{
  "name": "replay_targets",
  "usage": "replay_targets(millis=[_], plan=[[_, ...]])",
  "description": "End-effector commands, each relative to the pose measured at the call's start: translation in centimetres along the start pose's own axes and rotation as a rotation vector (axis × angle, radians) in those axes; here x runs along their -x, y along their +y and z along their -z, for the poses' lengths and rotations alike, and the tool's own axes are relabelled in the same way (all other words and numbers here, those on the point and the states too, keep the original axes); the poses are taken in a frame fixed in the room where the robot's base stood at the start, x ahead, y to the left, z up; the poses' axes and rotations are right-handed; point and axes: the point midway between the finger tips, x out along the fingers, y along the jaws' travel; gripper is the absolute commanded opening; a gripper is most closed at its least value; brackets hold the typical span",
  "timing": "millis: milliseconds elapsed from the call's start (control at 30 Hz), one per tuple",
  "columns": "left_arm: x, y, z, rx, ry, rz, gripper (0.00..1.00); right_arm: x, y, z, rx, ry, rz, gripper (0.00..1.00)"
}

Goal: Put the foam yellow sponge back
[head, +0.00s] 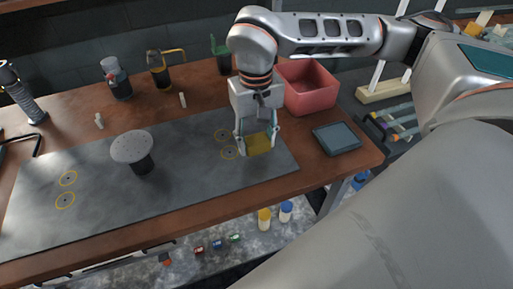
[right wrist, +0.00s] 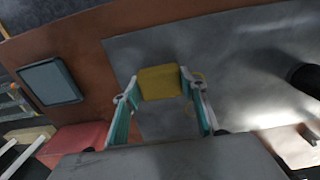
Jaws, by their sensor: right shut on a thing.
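The yellow foam sponge (head: 259,145) is between the fingertips of my right gripper (head: 257,138), over the right part of the grey mat (head: 200,172). In the right wrist view the sponge (right wrist: 160,83) fills the space between the two fingertips, and the right gripper (right wrist: 160,88) is shut on it. I cannot tell whether the sponge touches the mat. My left gripper is not in view.
A red open bin (head: 309,99) stands behind and right of the gripper. A dark flat tray (head: 337,138) lies near the table's right end. A round-topped grey stand (head: 132,148) is on the mat to the left. Black containers (head: 159,75) stand at the back.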

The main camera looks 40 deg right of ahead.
Motion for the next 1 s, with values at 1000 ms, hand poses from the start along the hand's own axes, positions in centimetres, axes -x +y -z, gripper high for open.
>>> replay_targets(millis=[1000], plan=[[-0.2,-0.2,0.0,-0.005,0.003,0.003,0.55,-3.4,0.0,0.0,0.001,-0.001,0.000,0.59]])
